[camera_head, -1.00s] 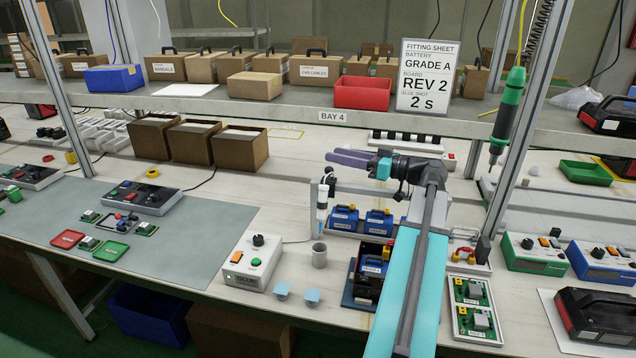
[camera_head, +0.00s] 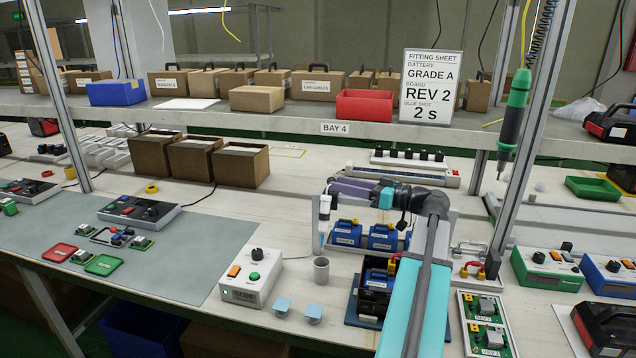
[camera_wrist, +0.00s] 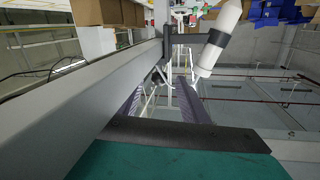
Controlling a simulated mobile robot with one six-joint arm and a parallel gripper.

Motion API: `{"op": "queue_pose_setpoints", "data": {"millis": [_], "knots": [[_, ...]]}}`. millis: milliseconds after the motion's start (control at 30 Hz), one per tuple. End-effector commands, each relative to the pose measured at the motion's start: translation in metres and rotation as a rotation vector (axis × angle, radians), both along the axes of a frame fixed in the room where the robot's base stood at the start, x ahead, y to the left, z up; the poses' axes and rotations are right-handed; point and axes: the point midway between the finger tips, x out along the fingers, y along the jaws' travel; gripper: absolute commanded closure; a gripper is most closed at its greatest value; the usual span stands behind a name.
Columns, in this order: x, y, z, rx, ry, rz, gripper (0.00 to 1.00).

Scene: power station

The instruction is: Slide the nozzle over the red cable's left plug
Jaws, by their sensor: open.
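A white glue pen with a dark band and narrow tip, likely the nozzle, (camera_head: 324,208) hangs upright on a stand above the bench, left of the blue batteries. It shows tilted and large at the top of the wrist view (camera_wrist: 222,38). My gripper (camera_head: 336,187) is open, with purple fingers pointing left, close to the pen's top. Whether they touch it is unclear. Both fingers also show in the wrist view (camera_wrist: 158,98), with nothing seen held. A small red piece, possibly part of the red cable, (camera_head: 466,270) lies right of my arm. I cannot make out its left plug.
A grey cup (camera_head: 321,270) stands below the pen, beside a white control box (camera_head: 251,278). Blue batteries (camera_head: 347,233) sit behind a dark battery holder (camera_head: 374,290). A hanging green screwdriver (camera_head: 514,112) and an upright post are on the right. The grey mat's front is clear.

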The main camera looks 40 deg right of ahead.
Motion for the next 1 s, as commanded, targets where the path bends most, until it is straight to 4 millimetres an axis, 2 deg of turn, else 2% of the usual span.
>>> {"op": "queue_pose_setpoints", "data": {"millis": [267,733,1000], "knots": [[0.011,0.004,0.000,0.000,0.000,0.000,0.59],[0.060,0.022,0.001,0.000,0.000,0.001,0.59],[0.069,0.025,0.000,0.000,0.001,-0.003,0.59]]}}
